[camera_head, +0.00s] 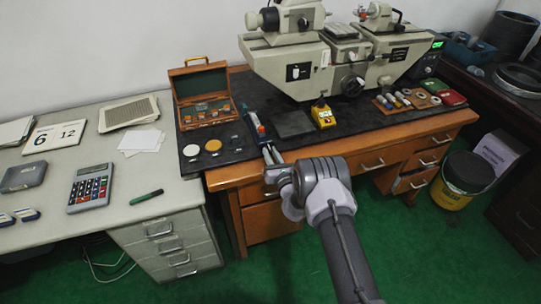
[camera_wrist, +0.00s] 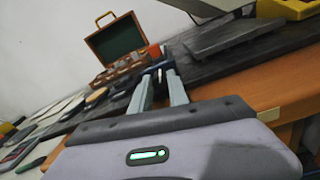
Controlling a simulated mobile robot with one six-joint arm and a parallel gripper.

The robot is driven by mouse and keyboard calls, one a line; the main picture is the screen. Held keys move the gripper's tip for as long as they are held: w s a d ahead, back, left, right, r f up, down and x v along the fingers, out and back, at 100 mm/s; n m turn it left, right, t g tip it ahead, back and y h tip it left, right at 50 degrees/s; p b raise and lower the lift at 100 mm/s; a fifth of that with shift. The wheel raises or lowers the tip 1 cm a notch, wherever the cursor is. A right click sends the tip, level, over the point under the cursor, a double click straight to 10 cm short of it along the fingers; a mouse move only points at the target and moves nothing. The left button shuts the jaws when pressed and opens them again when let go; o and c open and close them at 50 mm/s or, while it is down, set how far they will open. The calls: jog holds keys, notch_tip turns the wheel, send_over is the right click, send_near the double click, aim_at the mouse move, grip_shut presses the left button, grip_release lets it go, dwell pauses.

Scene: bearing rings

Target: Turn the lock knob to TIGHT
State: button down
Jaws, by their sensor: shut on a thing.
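My gripper (camera_head: 267,146) reaches over the front edge of the dark mat, at a slim blue and red device (camera_head: 255,126). In the wrist view the two pale fingers of my gripper (camera_wrist: 161,76) point away, their tips at a dark blue part (camera_wrist: 156,70) of this device. My gripper is shut on a small part there, which the fingers mostly hide. I cannot make out the lock knob or any TIGHT mark on it. A large beige measuring machine (camera_head: 290,65) stands behind to the right, with a black knob (camera_head: 353,86) on its front.
A dark grey block (camera_head: 293,123) and a yellow device (camera_head: 323,115) are close on the right. A calculator (camera_head: 90,188) lies on the left desk.

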jog(key=c, duration=1.3)
grip_release()
jog(key=shift+o, duration=0.2)
jog(key=p+v, duration=0.4)
jog(key=v, duration=1.3)
jog(key=shift+s, duration=0.2)
jog(key=shift+w+d, duration=0.1)
jog(key=shift+d, duration=0.05)
